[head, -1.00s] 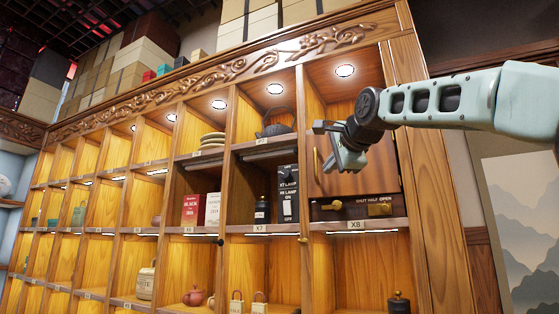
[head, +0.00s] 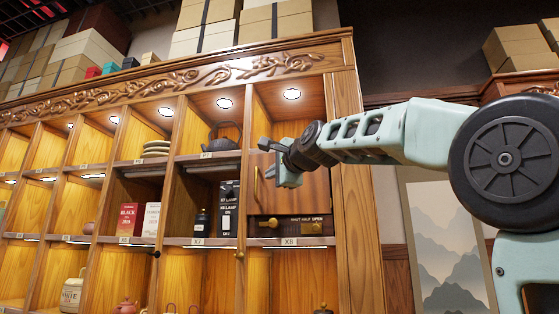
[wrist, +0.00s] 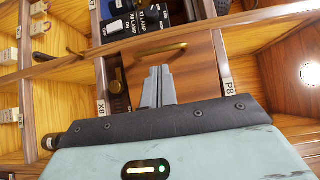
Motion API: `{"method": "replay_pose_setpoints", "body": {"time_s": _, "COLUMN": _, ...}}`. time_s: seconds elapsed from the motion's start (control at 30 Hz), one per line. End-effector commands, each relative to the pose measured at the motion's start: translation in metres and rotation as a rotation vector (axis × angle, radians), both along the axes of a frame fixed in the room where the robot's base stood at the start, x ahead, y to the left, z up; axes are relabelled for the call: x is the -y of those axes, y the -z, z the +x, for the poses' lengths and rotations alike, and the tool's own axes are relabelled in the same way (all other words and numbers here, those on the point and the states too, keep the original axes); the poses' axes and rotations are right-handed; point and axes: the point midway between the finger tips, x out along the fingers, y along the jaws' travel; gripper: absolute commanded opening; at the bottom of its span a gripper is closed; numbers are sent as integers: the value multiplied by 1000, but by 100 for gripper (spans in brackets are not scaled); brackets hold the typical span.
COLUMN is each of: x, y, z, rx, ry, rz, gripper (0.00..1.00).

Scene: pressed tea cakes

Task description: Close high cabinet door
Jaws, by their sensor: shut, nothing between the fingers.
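The high cabinet door (head: 312,197) is a brown wooden panel at the upper right of the shelf wall, with an upright brass handle (head: 256,185) near its left edge. It looks nearly flat with the cabinet front; I cannot tell whether a small gap remains. My gripper (head: 272,164) is shut and empty, at the door's upper left part. In the wrist view, the closed fingers (wrist: 157,82) point at the door panel (wrist: 198,72), beside the brass handle (wrist: 155,53). Whether the fingertips touch the panel is unclear.
Below the door is a dark drawer (head: 290,226) with brass fittings, above the X8 label. A black teapot (head: 222,137), stacked plates (head: 156,148) and boxes (head: 130,219) fill nearby cubbies. A carved cornice (head: 200,75) runs above. A landscape picture (head: 448,250) hangs at right.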

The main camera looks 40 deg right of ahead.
Motion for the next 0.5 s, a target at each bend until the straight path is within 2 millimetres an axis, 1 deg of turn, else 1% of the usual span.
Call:
{"method": "replay_pose_setpoints", "body": {"time_s": 0.03, "x": 2, "y": -4, "z": 12, "rx": -4, "ry": -1, "rz": 2, "gripper": 0}}
{"method": "replay_pose_setpoints", "body": {"time_s": 0.2, "x": 7, "y": -3, "z": 41, "rx": -4, "ry": -1, "rz": 3, "gripper": 0}}
{"method": "replay_pose_setpoints", "body": {"time_s": 0.33, "x": 9, "y": -2, "z": 56, "rx": -2, "ry": -1, "rz": 1, "gripper": 0}}
{"method": "replay_pose_setpoints", "body": {"time_s": 0.5, "x": 10, "y": 0, "z": 65, "rx": 1, "ry": 0, "rz": 0, "gripper": 0}}
